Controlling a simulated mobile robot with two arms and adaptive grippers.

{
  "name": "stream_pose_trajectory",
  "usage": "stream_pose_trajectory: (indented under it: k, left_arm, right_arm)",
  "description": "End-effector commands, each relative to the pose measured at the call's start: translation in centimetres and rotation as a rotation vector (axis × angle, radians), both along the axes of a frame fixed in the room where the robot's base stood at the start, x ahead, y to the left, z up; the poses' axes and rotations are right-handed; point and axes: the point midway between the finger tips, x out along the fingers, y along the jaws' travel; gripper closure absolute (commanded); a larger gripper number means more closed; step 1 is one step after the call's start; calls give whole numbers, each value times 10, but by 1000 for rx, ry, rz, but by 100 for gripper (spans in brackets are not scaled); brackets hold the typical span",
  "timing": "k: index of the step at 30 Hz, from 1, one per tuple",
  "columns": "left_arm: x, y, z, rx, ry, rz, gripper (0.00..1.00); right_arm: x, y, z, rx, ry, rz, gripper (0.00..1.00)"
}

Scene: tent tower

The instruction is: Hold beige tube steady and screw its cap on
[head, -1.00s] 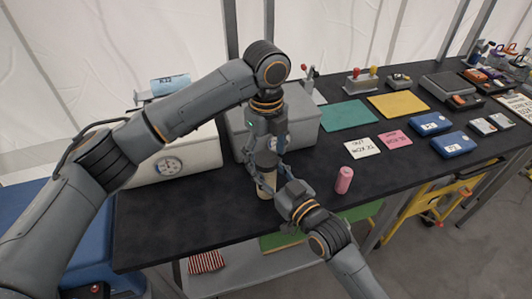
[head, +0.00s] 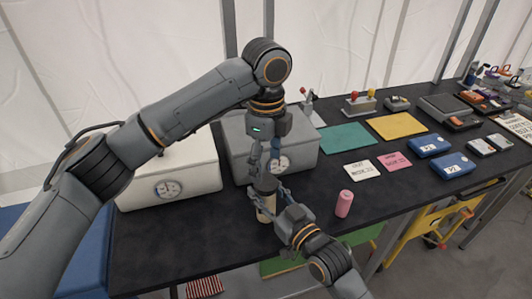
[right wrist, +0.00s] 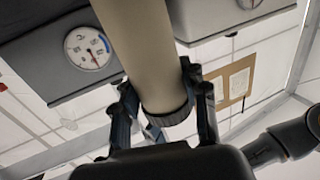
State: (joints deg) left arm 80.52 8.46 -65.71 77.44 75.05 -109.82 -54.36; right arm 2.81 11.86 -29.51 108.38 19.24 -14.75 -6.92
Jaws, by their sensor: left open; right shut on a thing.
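The beige tube (head: 266,207) stands upright near the front of the black table. A dark cap (head: 265,184) sits on its top end. The right wrist view, upside down, shows the tube (right wrist: 145,50) and the dark ribbed cap (right wrist: 167,112) at its end. My right gripper (head: 268,198) is shut around the tube just below the cap; its fingers (right wrist: 162,105) show on both sides. My left gripper (head: 264,171) is open, pointing down directly above the cap. Its fingertips are close to the cap; whether they touch it is unclear.
A pink cylinder (head: 344,204) stands to the right. A grey box (head: 240,145) with a gauge stands just behind the tube, and a pale box (head: 190,170) is at left. Cards (head: 363,173) and blue cases (head: 452,165) lie further right. The table's front edge is close.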

Motion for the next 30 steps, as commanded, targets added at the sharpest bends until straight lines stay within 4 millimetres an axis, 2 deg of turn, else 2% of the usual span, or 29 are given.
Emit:
stream_pose_trajectory:
  k: [9, 15, 21, 30]
  left_arm:
    - [1, 1, 15, 0, -4, 657, 30]
    - [0, 0, 23, -1, -2, 998, 30]
    - [0, 1, 26, 0, 1, 1176, 30]
    - [0, 1, 26, 0, 1, 1210, 30]
  right_arm:
    - [0, 0, 0, 0, 0, 0, 100]
    - [0, 0, 0, 0, 0, 0, 100]
    - [0, 0, 0, 0, 0, 0, 100]
    - [0, 0, 0, 0, 0, 0, 100]
